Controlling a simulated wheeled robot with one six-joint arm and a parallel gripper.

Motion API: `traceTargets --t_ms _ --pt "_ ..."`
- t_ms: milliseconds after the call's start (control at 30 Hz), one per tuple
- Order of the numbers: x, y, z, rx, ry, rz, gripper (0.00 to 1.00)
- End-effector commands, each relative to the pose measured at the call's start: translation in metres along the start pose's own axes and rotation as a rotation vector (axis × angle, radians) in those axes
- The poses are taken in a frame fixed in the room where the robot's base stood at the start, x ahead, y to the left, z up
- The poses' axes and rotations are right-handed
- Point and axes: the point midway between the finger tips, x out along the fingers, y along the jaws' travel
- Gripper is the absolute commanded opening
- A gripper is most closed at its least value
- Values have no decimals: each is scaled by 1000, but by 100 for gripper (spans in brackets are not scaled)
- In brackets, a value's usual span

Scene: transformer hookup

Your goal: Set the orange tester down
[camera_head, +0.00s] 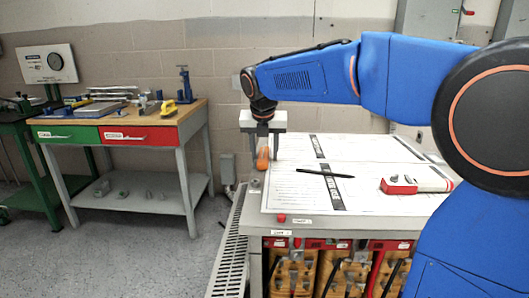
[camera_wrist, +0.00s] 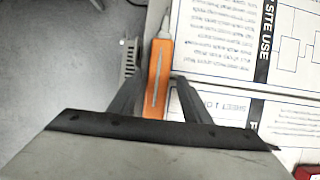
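The orange tester (camera_wrist: 158,78) is a long narrow orange body with a grey stripe. It also shows in the head view (camera_head: 262,159) at the left edge of the table with the printed sheets. My gripper (camera_head: 263,157) points straight down there, one finger on each side of the tester. In the wrist view, my gripper's fingers (camera_wrist: 158,76) stand apart with the tester between them, and narrow gaps show beside it. The tester's near end is hidden behind the gripper body. I cannot tell for sure whether its underside touches the table.
A wooden workbench (camera_head: 180,113) with tools stands at the left. Open floor (camera_head: 150,250) lies between.

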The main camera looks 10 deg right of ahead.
Motion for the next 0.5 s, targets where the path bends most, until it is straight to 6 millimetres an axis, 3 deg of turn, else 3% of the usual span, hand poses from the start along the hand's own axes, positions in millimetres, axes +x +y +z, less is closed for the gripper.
traceTargets --t_ms 367,500 --pt "-1 0 0 0 -1 0 45" --pt "-9 0 1 0 -3 1 45"
